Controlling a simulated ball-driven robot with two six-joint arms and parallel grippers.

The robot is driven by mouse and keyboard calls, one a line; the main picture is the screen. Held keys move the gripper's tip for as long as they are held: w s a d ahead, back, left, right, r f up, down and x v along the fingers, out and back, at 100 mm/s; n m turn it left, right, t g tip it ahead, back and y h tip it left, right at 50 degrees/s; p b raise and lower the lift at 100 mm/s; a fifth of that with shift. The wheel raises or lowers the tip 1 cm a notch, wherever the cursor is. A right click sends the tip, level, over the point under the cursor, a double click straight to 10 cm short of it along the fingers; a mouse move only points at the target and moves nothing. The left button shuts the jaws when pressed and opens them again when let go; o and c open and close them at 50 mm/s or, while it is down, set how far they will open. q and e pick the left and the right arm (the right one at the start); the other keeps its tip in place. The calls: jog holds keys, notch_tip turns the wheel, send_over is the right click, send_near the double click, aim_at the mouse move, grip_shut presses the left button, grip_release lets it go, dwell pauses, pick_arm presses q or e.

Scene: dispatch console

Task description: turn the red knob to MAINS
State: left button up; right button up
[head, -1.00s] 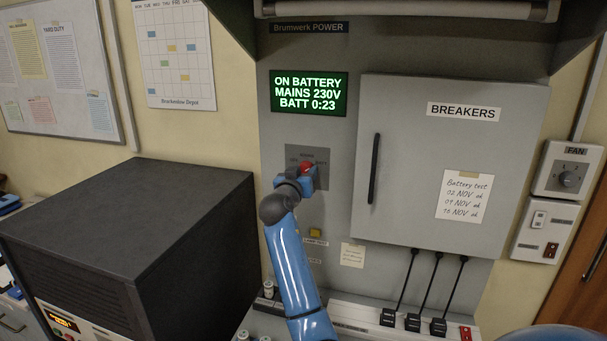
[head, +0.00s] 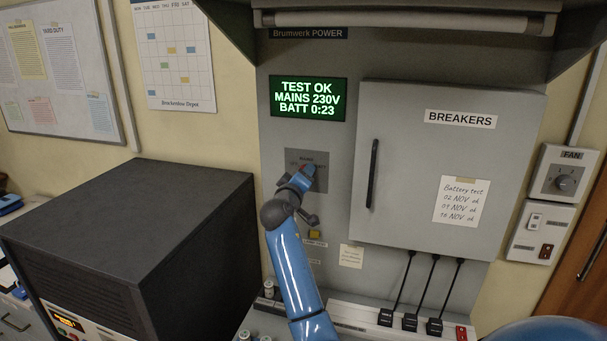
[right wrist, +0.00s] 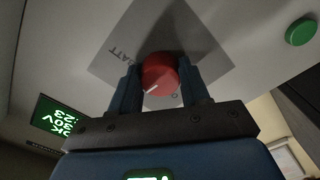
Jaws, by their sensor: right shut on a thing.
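The red knob (right wrist: 161,74) sits on a grey plate (right wrist: 115,38) on the panel. In the right wrist view it lies between the two fingers of my right gripper (right wrist: 164,84), which is shut on it. Its white pointer line slants to the lower left of that view. BATT reads upside down on the plate; the other labels are mostly hidden, so I cannot tell which one the pointer meets. In the head view my right gripper (head: 308,174) covers most of the knob. The green display (head: 308,98) reads TEST OK, MAINS 230V, BATT 0:23. My left gripper is not in view.
The breaker cabinet (head: 412,155) with its black handle (head: 373,174) stands out just right of the knob. A yellow button (head: 314,234) is below it. A large dark box (head: 130,210) stands at the left. A green round button (right wrist: 301,31) shows in the right wrist view.

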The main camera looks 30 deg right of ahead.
jog(key=shift+f+n, duration=0.1)
jog(key=shift+n, duration=0.6)
jog(key=o, duration=1.1)
jog(key=shift+c, duration=0.2)
jog(key=shift+a, duration=0.1)
jog(key=b+v, duration=0.3)
jog(key=v, duration=0.7)
jog(key=shift+s+a, duration=0.2)
jog(key=shift+s, duration=0.15)
